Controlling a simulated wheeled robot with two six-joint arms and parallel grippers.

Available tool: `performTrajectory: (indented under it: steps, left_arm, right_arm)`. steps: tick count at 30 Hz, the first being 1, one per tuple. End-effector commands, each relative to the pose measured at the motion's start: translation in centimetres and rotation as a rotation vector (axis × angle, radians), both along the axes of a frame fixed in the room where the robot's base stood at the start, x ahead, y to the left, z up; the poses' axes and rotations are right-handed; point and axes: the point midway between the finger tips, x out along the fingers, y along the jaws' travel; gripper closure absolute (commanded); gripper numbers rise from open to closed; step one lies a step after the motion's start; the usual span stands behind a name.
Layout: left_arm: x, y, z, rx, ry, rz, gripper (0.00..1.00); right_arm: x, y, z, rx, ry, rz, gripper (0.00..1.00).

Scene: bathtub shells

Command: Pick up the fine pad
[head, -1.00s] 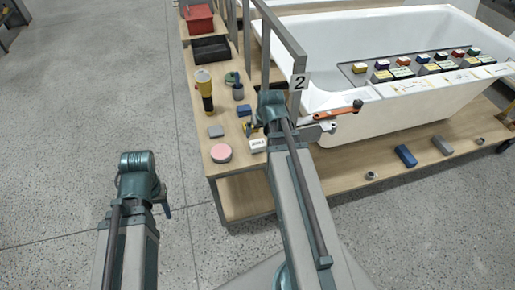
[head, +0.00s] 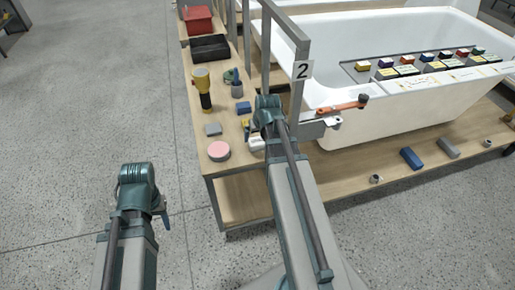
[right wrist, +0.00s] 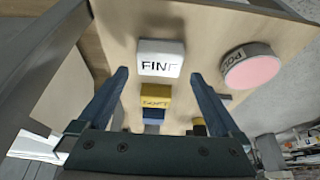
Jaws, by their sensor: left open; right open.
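The fine pad (right wrist: 161,60) is a white block marked FINE, lying on the wooden shelf top. In the right wrist view it sits ahead of the jaws, in line with the gap between the fingertips. In the head view it shows as a small white patch (head: 256,143), partly hidden by my right arm. My right gripper (right wrist: 159,75) is open, with one finger toward each side of the pad and nothing held. My left gripper (head: 165,218) is over the floor at lower left, mostly hidden behind its wrist, open and away from the shelf.
A yellow soft pad (right wrist: 156,95) and a blue pad (right wrist: 153,115) lie in line with the fine pad. A pink-topped round tin (head: 219,151) and a grey block (head: 213,129) are close by.

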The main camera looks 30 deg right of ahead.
Motion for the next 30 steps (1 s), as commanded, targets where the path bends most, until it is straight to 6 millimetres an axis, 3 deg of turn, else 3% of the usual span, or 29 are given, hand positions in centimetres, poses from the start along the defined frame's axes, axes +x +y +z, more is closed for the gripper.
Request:
performTrajectory:
  steps: [7, 18, 26, 30]
  left_arm:
    - [0.0, 0.0, -0.8, 0.000, 0.000, 0.000, 0.50]
    - [0.0, 0.0, -4.8, 0.000, 0.000, 0.000, 0.50]
    - [0.0, 0.0, -4.7, 0.000, 0.000, 0.000, 0.50]
    - [0.0, 0.0, -4.7, 0.000, 0.000, 0.000, 0.50]
  right_arm:
    - [0.2, -0.1, -0.8, 0.000, 0.000, 0.000, 0.00]
    - [1.6, -0.5, -4.8, 0.000, 0.000, 0.000, 0.00]
    - [1.7, -0.5, -4.7, -0.001, 0.000, -0.001, 0.00]
    - [1.7, -0.5, -4.7, -0.001, 0.000, -0.001, 0.22]
